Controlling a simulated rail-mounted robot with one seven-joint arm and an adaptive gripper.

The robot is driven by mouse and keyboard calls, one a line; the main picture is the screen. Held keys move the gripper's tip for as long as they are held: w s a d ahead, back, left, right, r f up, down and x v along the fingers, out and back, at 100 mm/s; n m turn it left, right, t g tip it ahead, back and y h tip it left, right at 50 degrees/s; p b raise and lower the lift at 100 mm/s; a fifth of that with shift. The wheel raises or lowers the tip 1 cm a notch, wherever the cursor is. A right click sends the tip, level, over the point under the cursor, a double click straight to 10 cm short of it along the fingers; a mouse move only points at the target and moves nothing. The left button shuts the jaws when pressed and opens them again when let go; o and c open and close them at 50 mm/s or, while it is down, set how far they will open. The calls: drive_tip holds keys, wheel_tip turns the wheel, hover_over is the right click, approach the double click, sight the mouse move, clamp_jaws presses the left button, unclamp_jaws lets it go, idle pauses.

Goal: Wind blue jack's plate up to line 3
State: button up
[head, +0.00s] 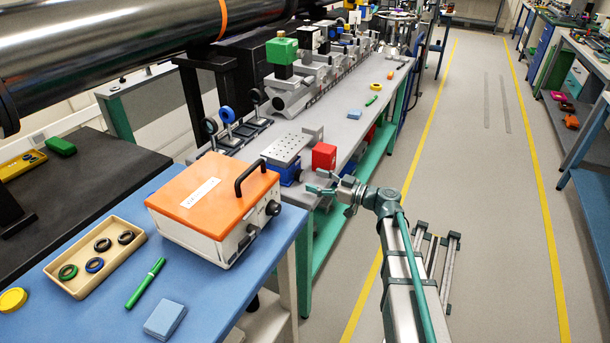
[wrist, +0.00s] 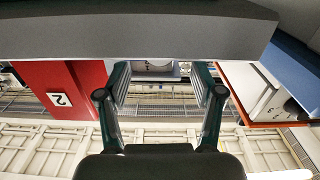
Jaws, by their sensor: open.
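The blue jack (head: 284,173) stands on the grey bench in the head view, behind the orange-lidded box. Its grey perforated plate (head: 287,149) lies level on top. Its height lines are too small to read. My gripper (head: 312,190) is at the bench's front edge, right of the jack and apart from it. In the wrist view my gripper (wrist: 160,88) is open, with nothing clearly held between its two fingers. That view looks upside down. A pale rounded part (wrist: 153,67) shows beyond the fingers; I cannot tell whether it belongs to the jack.
A red block (head: 323,157) stands right of the jack; a red face marked 2 (wrist: 58,100) fills the wrist view's left. The orange-lidded box (head: 214,190) sits on the blue table in front.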

sight(302, 176)
drive_tip(key=shift+p+x, duration=0.35)
drive_tip(key=shift+x, duration=2.2)
drive_tip(key=c, duration=1.1)
